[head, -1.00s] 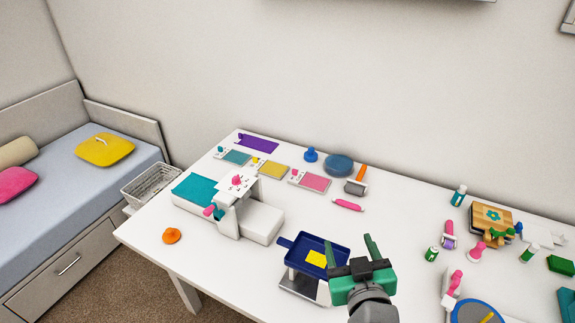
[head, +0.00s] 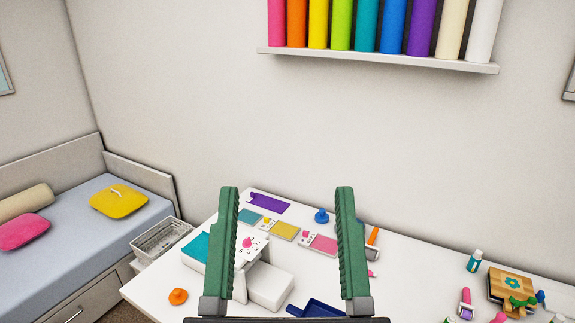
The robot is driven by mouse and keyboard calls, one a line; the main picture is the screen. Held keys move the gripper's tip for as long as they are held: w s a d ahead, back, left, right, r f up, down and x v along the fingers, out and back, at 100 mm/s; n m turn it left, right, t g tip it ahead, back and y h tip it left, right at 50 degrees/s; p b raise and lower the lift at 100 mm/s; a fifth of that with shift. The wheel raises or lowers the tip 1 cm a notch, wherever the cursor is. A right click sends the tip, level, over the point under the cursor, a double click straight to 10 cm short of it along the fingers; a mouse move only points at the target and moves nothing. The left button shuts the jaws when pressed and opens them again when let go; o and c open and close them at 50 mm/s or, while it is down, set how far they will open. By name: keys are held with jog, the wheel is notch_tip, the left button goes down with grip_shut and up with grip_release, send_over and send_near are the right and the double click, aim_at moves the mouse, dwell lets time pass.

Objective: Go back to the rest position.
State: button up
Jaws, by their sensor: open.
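My gripper (head: 287,250) is large in the head view, raised in front of the camera with its two green ridged fingers pointing up. The fingers are wide apart with nothing between them but a view of the table behind. The fingers and the dark base hide part of the white table (head: 150,290), including most of the blue tray (head: 318,308) at the lower edge.
A white die-cutting machine (head: 270,287) stands on the table, with colored cards and a purple sheet (head: 268,203) behind. Craft tools and a wooden block (head: 512,285) are at right. A wire basket (head: 160,240) is at left. A shelf (head: 380,58) holds colored rolls above.

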notch_tip(320, 180, up, 30)
jog(key=p, duration=2.8)
jog(key=shift+r, duration=0.2)
